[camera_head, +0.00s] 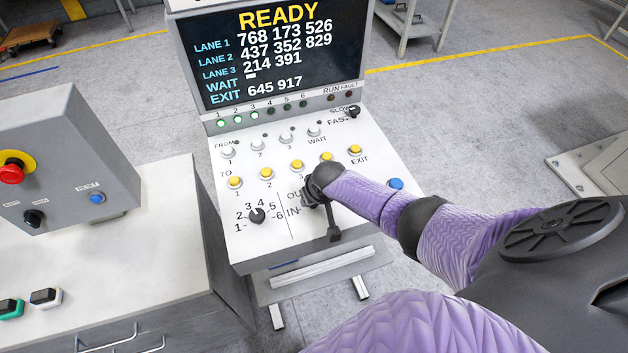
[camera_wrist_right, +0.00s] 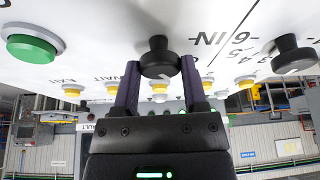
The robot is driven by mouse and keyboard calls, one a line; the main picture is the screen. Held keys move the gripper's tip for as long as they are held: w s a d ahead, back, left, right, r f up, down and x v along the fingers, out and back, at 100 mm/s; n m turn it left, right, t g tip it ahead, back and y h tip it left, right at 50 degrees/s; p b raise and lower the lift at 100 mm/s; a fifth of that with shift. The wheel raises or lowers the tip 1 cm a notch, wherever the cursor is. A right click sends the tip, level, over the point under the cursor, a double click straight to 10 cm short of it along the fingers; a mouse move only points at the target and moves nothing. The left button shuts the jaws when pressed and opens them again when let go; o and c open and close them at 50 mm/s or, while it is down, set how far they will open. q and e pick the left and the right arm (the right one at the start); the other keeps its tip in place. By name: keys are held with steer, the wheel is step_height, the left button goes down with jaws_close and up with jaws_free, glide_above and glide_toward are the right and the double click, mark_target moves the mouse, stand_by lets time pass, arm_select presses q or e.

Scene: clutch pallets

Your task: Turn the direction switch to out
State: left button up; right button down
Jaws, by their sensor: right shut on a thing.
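The direction switch is a black round knob on the white sloped panel (camera_head: 240,192), beside the printed words OUT and IN. In the head view my right gripper (camera_head: 312,200) covers most of it. In the right wrist view the knob (camera_wrist_right: 158,58) sits between the two fingertips of my right gripper (camera_wrist_right: 160,78), which is shut on it. The IN label shows beside it there. I cannot tell which way the knob points. My left gripper is not in view.
A black 1–6 selector knob (camera_head: 257,215) is left of the switch. Yellow buttons (camera_head: 297,165) run above it, and a blue button (camera_head: 395,184) is at the right. A green button (camera_wrist_right: 30,45) shows in the wrist view. The screen (camera_head: 275,55) reads READY.

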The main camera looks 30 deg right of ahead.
steer(key=shift+c, duration=0.7)
jaws_free()
steer(key=shift+r, duration=0.1)
steer(key=p+v, duration=0.5)
steer(key=v, duration=0.4)
steer(key=shift+s+r, duration=0.15)
steer(key=shift+r, duration=0.2)
